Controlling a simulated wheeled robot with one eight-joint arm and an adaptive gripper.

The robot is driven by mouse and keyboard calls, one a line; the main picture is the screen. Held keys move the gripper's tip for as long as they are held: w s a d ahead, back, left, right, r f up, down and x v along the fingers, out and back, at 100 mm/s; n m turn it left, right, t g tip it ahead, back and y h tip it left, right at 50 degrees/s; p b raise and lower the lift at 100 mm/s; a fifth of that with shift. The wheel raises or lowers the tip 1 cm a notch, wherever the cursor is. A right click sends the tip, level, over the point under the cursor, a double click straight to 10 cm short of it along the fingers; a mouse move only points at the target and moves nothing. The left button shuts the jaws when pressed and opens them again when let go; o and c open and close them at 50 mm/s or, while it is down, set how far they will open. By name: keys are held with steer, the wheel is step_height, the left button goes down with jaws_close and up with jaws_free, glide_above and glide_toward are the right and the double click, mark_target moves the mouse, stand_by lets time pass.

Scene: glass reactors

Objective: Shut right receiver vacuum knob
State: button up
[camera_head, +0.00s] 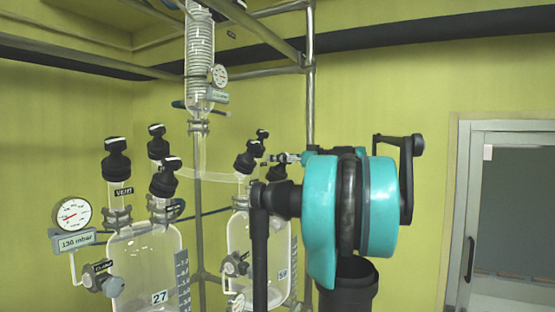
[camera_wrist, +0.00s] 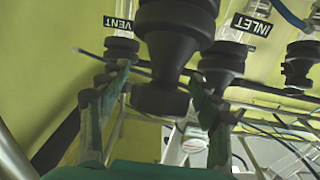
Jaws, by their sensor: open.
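The right glass receiver (camera_head: 258,245) stands left of my teal arm in the head view, with black knobs (camera_head: 247,157) on top, partly covered by my arm. In the wrist view, which looks upside down, my gripper (camera_wrist: 158,74) is open. Its two fingers are on either side of a large black knob (camera_wrist: 162,98) in the middle. I cannot tell whether they touch it, and no label shows on this knob. A VENT label (camera_wrist: 118,23) and an INLET label (camera_wrist: 251,25) mark the necks on either side.
A second glass receiver (camera_head: 145,260) with black knobs stands at the left, beside a gauge (camera_head: 73,215) over a 130 mbar plate. A glass coil condenser (camera_head: 200,50) and metal frame bars (camera_head: 310,90) rise above. A door (camera_head: 505,220) is at the right.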

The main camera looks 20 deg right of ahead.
steer(key=shift+w+a, duration=0.2)
steer(key=shift+a, duration=0.05)
steer(key=shift+c, duration=0.6)
steer(key=c, duration=1.2)
